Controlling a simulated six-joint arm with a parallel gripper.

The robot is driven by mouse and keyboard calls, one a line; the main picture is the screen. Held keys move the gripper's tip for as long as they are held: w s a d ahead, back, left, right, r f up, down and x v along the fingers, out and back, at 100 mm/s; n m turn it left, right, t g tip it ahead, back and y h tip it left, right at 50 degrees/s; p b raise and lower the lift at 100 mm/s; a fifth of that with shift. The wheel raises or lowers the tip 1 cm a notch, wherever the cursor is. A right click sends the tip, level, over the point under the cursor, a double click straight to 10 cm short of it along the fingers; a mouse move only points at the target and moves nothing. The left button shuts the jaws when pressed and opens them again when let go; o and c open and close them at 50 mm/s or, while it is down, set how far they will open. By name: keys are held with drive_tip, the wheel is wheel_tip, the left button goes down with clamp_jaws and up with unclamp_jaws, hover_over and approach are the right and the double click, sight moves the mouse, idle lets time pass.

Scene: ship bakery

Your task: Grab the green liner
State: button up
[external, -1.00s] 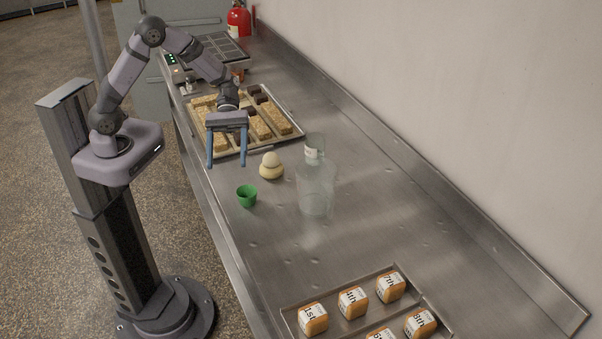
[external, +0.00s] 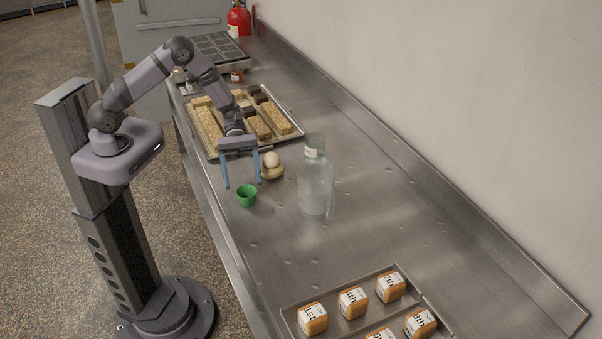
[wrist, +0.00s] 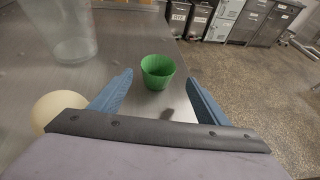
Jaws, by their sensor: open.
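The green liner (external: 247,196) is a small fluted cup standing upright on the steel counter, near its front edge. It also shows in the wrist view (wrist: 157,72), just beyond and between the fingertips. My gripper (external: 243,184) is open and empty, with its blue fingers pointing down just behind the liner in the external view. In the wrist view my gripper (wrist: 160,92) has one finger on each side of the liner's line, and no contact is visible.
A pale round-topped item (external: 272,166) sits close beside my gripper. A tray of bars (external: 212,150) lies behind, and a tray of labelled blocks (external: 292,305) lies in front.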

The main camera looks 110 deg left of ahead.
sight(248, 202)
drive_tip(key=shift+w+d+f, duration=0.2)
drive_tip(key=shift+w+d, duration=0.15)
drive_tip(key=shift+d, duration=0.15)
drive_tip(key=shift+w+d+p, duration=0.3)
drive_tip(key=shift+d+p, duration=0.15)
drive_tip(key=shift+p, duration=0.15)
drive_tip(key=p+x, duration=0.1)
drive_tip(key=x, duration=0.2)
drive_tip(key=shift+w+p, duration=0.2)
drive_tip(key=shift+p, duration=0.15)
drive_tip(key=shift+w+d+f, duration=0.25)
drive_tip(key=shift+w+d, duration=0.05)
drive_tip(key=shift+d, duration=0.05)
drive_tip(key=c, duration=0.8)
